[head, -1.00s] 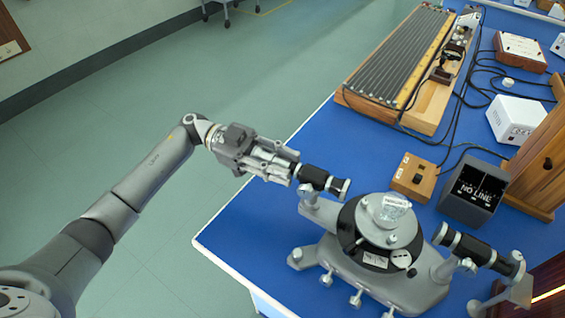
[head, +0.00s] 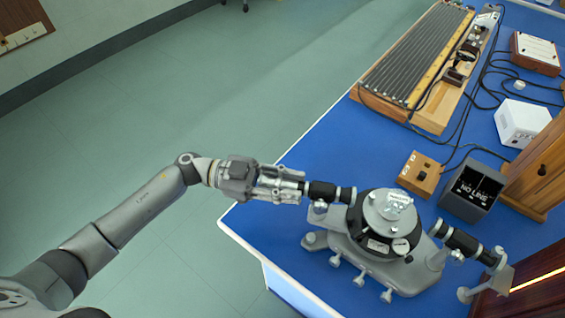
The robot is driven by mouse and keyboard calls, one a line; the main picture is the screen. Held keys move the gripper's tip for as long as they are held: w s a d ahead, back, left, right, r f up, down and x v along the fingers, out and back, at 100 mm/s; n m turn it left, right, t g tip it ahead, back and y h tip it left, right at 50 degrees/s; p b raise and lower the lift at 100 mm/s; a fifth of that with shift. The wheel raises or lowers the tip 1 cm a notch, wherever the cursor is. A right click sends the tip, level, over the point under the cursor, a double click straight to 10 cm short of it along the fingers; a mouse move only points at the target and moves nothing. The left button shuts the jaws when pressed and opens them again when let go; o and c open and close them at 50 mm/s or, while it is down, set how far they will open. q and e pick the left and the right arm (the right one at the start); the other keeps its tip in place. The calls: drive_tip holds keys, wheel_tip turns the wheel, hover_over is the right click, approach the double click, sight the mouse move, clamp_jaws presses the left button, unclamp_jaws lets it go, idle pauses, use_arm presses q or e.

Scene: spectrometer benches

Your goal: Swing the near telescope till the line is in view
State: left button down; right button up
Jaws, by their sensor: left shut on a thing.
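The spectrometer (head: 385,262) stands on the blue bench, with a round prism table and a small clear prism (head: 397,203) on top. Its near telescope (head: 330,191) is a black tube pointing left, over the bench's left part. My left gripper (head: 300,187) is shut on the outer end of this telescope. The collimator (head: 462,242) points right toward a dark box with a glowing slit (head: 538,281). A dark display box (head: 472,190) behind the spectrometer reads "NO LINE". My right gripper is not in view.
A small wooden switch box (head: 419,174), a white box (head: 521,122) and a wooden cabinet (head: 540,170) stand behind the spectrometer. A long wooden frame with grey bars (head: 415,60) lies at the back. Cables cross the bench (head: 330,140), whose front left is clear.

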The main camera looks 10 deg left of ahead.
use_arm(q)
drive_tip(key=s+t+p, duration=0.1)
drive_tip(key=s+n+t+p, duration=0.1)
drive_tip(key=p, duration=0.1)
drive_tip(key=shift+s+r, duration=0.2)
drive_tip(key=shift+s, duration=0.2)
drive_tip(key=shift+s+d+f+n+t+p, duration=0.1)
drive_tip(key=shift+s+f+n+t+p, duration=0.1)
drive_tip(key=shift+s+n+t+p, duration=0.5)
drive_tip(key=c, duration=1.3)
unclamp_jaws()
drive_tip(key=a, duration=0.4)
drive_tip(key=s+a, duration=0.1)
drive_tip(key=a, duration=0.7)
drive_tip(key=shift+s, duration=0.3)
